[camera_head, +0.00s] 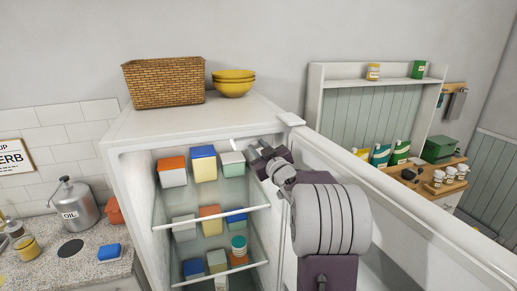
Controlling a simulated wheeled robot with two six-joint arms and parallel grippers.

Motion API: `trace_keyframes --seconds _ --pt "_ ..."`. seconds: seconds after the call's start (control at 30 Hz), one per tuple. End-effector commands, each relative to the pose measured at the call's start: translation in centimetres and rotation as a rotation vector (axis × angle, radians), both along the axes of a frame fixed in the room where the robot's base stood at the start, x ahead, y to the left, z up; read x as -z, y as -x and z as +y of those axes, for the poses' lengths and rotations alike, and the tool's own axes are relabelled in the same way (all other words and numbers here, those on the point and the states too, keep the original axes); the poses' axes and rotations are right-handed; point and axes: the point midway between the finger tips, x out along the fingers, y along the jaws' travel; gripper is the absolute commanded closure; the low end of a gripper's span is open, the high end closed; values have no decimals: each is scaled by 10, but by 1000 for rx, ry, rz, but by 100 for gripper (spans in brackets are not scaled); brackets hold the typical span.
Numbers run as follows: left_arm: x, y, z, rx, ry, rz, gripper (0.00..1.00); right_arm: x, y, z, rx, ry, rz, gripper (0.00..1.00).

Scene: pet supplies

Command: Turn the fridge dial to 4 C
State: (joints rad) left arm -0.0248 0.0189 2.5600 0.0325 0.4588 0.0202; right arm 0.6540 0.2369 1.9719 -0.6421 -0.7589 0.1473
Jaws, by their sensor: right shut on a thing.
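The white fridge (128,135) stands open, with its door (400,205) swung out to the right. My right gripper (254,151) reaches into the top right of the fridge opening, just under the top edge. It is shut on what appears to be the fridge dial (238,145), of which only a small pale part shows at the jaws. The dial's marks and pointer cannot be read, and my gripper and wrist hide most of it. My left gripper is not in view.
Coloured tubs (204,165) stand on the glass shelves close left of my gripper. A wicker basket (165,83) and yellow bowls (234,86) sit on the fridge top. The open door stands close to the right of my arm.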

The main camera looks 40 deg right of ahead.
Motion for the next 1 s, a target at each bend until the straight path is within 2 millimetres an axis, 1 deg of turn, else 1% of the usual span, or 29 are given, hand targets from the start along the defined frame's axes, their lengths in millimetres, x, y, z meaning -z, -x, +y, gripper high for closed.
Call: trace_keyframes --seconds 0.13,0.17,0.2,0.23,0.57,0.67,0.73,0.9,1.0 --pt "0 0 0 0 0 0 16 0 0 0 0 1 0 100" --pt "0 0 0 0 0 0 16 0 0 0 0 1 0 71" --pt "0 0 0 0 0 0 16 0 0 0 -1 2 1 60" --pt "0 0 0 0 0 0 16 0 0 0 -1 2 2 52" --pt "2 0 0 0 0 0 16 1 2 0 0 3 1 52" --pt "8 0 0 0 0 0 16 2 17 3 2 3 0 52" --pt "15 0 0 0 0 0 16 4 32 7 3 5 1 52" --pt "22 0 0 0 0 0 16 3 68 14 4 4 0 52" --pt "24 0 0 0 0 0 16 2 81 18 2 4 1 52"
